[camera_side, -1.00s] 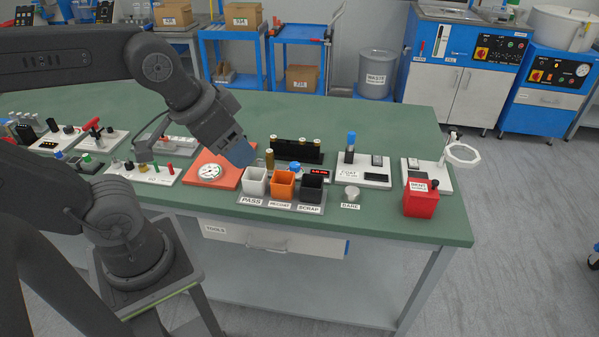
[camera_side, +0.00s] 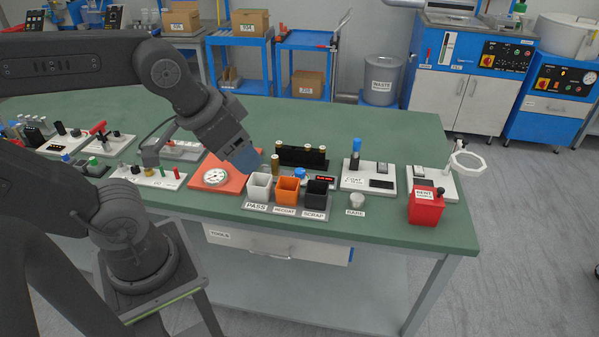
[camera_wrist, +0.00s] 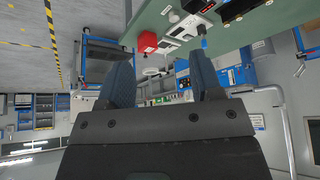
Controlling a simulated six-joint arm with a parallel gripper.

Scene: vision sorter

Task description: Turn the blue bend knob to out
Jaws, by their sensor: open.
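My gripper (camera_side: 247,158) hangs in the air above the bench, near the orange plate and the white cup. In the wrist view, its two blue fingers (camera_wrist: 162,78) are apart with nothing between them. Several blue parts show in the side view. A small blue knob (camera_side: 66,158) is on a panel at the far left, next to a green one. A round blue cap (camera_side: 300,173) is behind the cups. A tall blue-topped cylinder (camera_side: 356,145) stands on the COAT panel.
An orange plate (camera_side: 235,161) with a round gauge (camera_side: 215,177) lies near my gripper. White (camera_side: 259,187), orange (camera_side: 287,190) and black (camera_side: 316,194) cups stand along the front. A red box (camera_side: 425,208) is at the right. Green bench top (camera_side: 400,135) is clear at the back right.

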